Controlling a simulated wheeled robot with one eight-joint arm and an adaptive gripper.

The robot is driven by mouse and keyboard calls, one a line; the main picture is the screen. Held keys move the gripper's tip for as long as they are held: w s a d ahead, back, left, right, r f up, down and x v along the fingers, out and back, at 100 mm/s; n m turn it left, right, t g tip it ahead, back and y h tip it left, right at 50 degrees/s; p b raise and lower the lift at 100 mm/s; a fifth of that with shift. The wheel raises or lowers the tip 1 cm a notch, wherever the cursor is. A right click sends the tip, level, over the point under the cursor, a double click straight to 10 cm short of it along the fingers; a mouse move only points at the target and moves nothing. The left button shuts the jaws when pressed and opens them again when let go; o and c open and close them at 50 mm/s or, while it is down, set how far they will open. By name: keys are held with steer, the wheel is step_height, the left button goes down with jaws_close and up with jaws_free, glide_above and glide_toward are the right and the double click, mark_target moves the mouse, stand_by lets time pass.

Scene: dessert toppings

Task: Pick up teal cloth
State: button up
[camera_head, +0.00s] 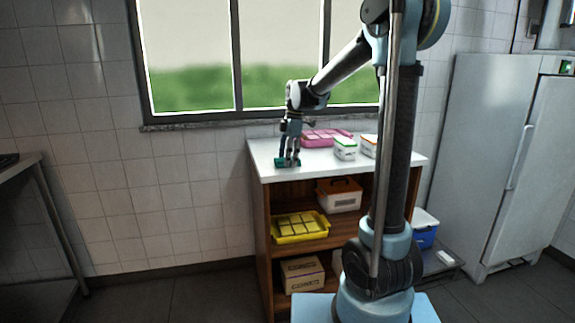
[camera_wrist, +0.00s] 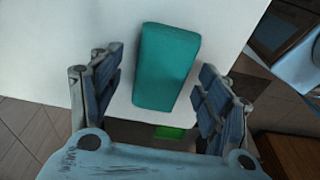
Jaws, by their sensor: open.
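The teal cloth (camera_wrist: 165,66) is a folded, block-like piece on the white counter top (camera_wrist: 215,30). In the head view the cloth (camera_head: 281,162) lies near the front left edge of the counter. My gripper (camera_head: 289,160) points down right at the cloth. In the wrist view my gripper (camera_wrist: 160,98) is open, with the cloth between and ahead of its two fingers. A gap shows between the cloth and each finger. I cannot tell how far the fingertips are above the counter.
A pink tray (camera_head: 318,138) and white boxes (camera_head: 345,148) stand on the counter behind and to the right of my gripper. Shelves below hold a yellow tray (camera_head: 300,228), a lidded box (camera_head: 339,194) and a cardboard box (camera_head: 302,274). A window (camera_head: 190,90) is behind the counter.

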steer(key=shift+c, duration=0.6)
steer(key=c, duration=1.1)
step_height(320, 180, up, 10)
steer(key=shift+f, duration=0.1)
steer(key=o, duration=0.5)
steer(key=c, duration=0.3)
